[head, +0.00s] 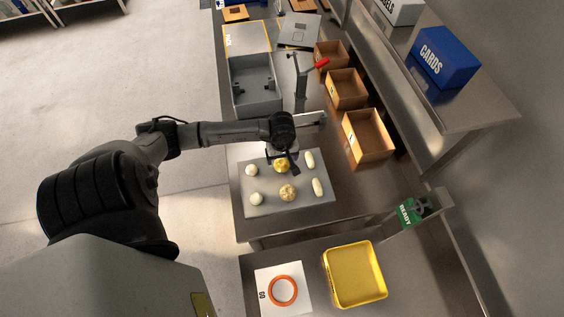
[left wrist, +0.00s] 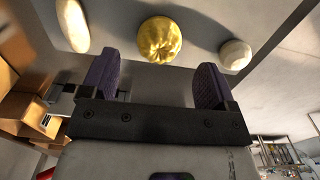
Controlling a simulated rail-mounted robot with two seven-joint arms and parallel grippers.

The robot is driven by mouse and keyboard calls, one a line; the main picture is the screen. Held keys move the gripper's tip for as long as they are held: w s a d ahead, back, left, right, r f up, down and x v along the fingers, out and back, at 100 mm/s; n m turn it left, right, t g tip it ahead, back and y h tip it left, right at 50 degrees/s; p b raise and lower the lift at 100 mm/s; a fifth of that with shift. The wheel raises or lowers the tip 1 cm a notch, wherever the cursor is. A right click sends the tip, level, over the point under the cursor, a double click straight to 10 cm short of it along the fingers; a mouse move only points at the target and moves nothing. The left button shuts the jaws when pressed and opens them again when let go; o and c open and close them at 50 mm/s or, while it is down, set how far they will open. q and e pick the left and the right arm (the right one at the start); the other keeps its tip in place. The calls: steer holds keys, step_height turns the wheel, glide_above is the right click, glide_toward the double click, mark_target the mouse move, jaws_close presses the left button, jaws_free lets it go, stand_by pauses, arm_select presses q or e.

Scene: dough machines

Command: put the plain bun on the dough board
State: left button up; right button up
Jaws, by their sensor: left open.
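Several pieces of dough lie on a grey board (head: 278,207) on the steel bench. A golden round bun (head: 281,166) with creases on top lies at its back middle. A paler tan bun (head: 288,193) lies in front of it, with a marked top. Small white balls (head: 251,170) are at left and white rolls (head: 317,187) at right. I cannot tell for sure which is the plain bun. My left gripper (head: 286,154) is by the golden bun and partly covers it. In the left wrist view its open, empty fingers (left wrist: 156,84) point towards the golden bun (left wrist: 160,40). My right gripper is out of view.
A yellow tray (head: 354,274) and a white card with an orange ring (head: 283,290) are on the near bench. A green READY sign (head: 412,211) stands at right. A grey bin (head: 256,86), a red-handled stand (head: 302,80) and wooden boxes (head: 367,138) are behind.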

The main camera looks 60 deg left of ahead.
mark_target(282, 164)
arm_select(q)
step_height(282, 164, up, 6)
steer(key=w+d+r+n+t+h, duration=0.1)
steer(key=d+r+n+t+h, duration=0.15)
steer(key=d+h, duration=0.45)
steer(key=d+r+n+t+h, duration=0.1)
steer(key=d+n+t+h, duration=0.15)
steer(key=d, duration=0.85)
steer(key=w+d+r+n+t, duration=0.1)
steer(key=d+r+n+t, duration=0.1)
steer(key=r+n+t, duration=0.55)
steer(key=w+d+r+n+t, duration=0.1)
steer(key=w+r+n+t, duration=0.3)
steer(key=n, duration=0.7)
steer(key=s+a+f+n+g+y, duration=0.1)
steer(key=s+a+f+n+y, duration=0.4)
steer(key=n, duration=0.6)
steer(key=s+a+f+n+g+y, duration=0.1)
steer(key=a+f+n+y, duration=0.15)
steer(key=n+y, duration=0.75)
steer(key=s+d+f+n+g+h, duration=0.2)
steer(key=s+d+f+n+g, duration=0.1)
steer(key=s, duration=0.4)
steer(key=s+d+f+n+g+h, duration=0.3)
steer(key=s+d+f+n+g, duration=0.1)
steer(key=s+f+n+g, duration=0.2)
steer(key=shift+s+n+g+h, duration=0.35)
steer(key=shift+s+n+g, duration=0.4)
steer(key=shift+s+g, duration=0.2)
